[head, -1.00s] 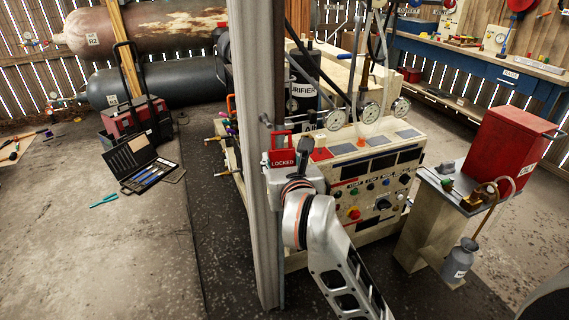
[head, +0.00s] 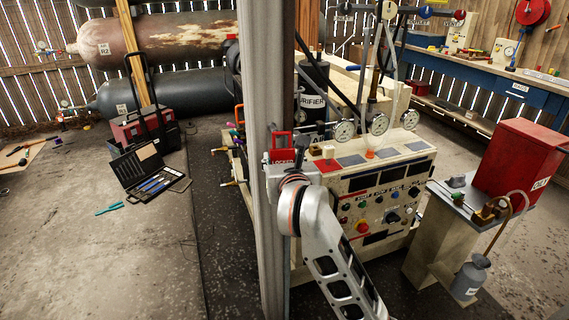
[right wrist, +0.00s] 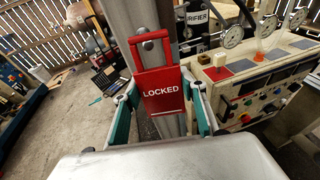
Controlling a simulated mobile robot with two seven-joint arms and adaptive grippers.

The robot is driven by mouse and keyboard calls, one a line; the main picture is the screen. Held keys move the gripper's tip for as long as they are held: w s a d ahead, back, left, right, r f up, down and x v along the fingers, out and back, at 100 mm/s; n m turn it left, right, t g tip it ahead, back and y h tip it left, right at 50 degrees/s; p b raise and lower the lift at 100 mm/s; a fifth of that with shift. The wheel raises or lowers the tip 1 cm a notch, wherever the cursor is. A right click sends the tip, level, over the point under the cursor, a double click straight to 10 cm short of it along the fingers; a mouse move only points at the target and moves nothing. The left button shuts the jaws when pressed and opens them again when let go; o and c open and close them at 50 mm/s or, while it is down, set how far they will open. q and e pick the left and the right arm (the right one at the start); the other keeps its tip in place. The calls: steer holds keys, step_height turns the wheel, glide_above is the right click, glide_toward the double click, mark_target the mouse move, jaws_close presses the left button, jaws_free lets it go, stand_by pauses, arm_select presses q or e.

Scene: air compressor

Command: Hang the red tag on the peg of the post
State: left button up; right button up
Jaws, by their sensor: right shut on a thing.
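The red tag (head: 281,156) reads "LOCKED" and has an open red loop on top. It is upright, in front of the grey metal post (head: 275,60). In the right wrist view the tag (right wrist: 161,92) stands between the teal finger pads of my right gripper (right wrist: 160,88), which is shut on it. The dark round end of the peg (right wrist: 148,45) shows through the loop's opening in that view. I cannot tell whether the peg passes through the loop or lies behind it. In the head view my right gripper (head: 285,171) is partly hidden by its wrist. My left gripper is not in view.
The control panel (head: 375,185) with gauges and knobs stands close right of the post. A small stand (head: 425,240) with a red box (head: 515,160) is farther right. An open tool case (head: 150,175) lies on the floor at left, where there is free room.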

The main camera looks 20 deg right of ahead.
mark_target(277, 155)
steer(key=shift+w+b, duration=0.4)
steer(key=shift+w, duration=1.65)
steer(key=shift+f, duration=0.25)
steer(key=shift+f+b, duration=0.25)
steer(key=shift+b, duration=0.1)
